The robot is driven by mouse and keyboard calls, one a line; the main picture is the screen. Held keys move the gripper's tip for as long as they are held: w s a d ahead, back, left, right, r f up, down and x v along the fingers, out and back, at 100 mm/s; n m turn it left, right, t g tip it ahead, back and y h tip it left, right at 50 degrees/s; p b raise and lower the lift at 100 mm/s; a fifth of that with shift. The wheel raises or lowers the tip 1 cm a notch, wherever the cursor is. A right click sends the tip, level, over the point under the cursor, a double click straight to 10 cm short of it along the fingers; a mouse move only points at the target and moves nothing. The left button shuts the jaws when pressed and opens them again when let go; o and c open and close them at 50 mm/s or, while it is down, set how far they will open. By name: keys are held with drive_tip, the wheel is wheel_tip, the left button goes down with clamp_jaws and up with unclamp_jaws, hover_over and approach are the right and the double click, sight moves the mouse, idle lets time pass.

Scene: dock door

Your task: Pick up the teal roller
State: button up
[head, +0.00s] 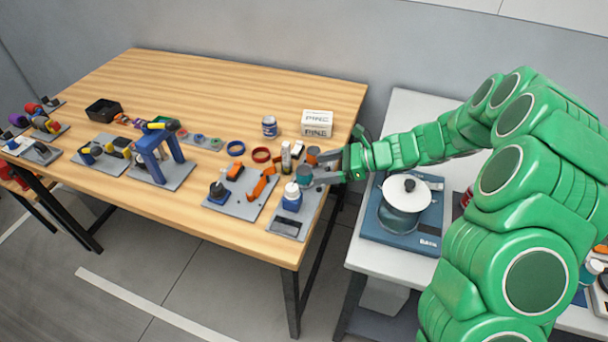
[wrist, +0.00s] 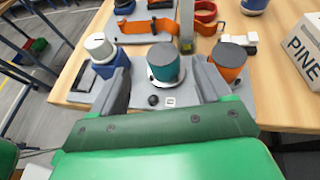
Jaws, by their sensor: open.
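The teal roller (wrist: 164,65) is a short upright cylinder with a grey top, standing on a round base on a grey plate (wrist: 181,95). In the head view the teal roller (head: 304,174) shows near the right end of the wooden table. My gripper (wrist: 165,82) is open, with one finger on each side of the teal roller's near area in the wrist view. I cannot tell if a finger touches it. In the head view my gripper (head: 322,169) reaches in from the right, at the roller. An orange cylinder (wrist: 229,58) stands just right of the roller.
A blue block with a white cap (wrist: 101,54) stands left of the roller. A white bottle (head: 286,158) and orange clamp (head: 262,183) are close by. A PINE box (head: 317,123) sits behind. The wooden table's back (head: 220,80) is clear.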

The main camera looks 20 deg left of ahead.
sight(310, 171)
drive_tip(key=x, duration=0.4)
drive_tip(key=shift+w+a+f, duration=0.1)
drive_tip(key=shift+a+f, duration=0.2)
drive_tip(key=shift+f, duration=0.1)
drive_tip(key=c, duration=1.2)
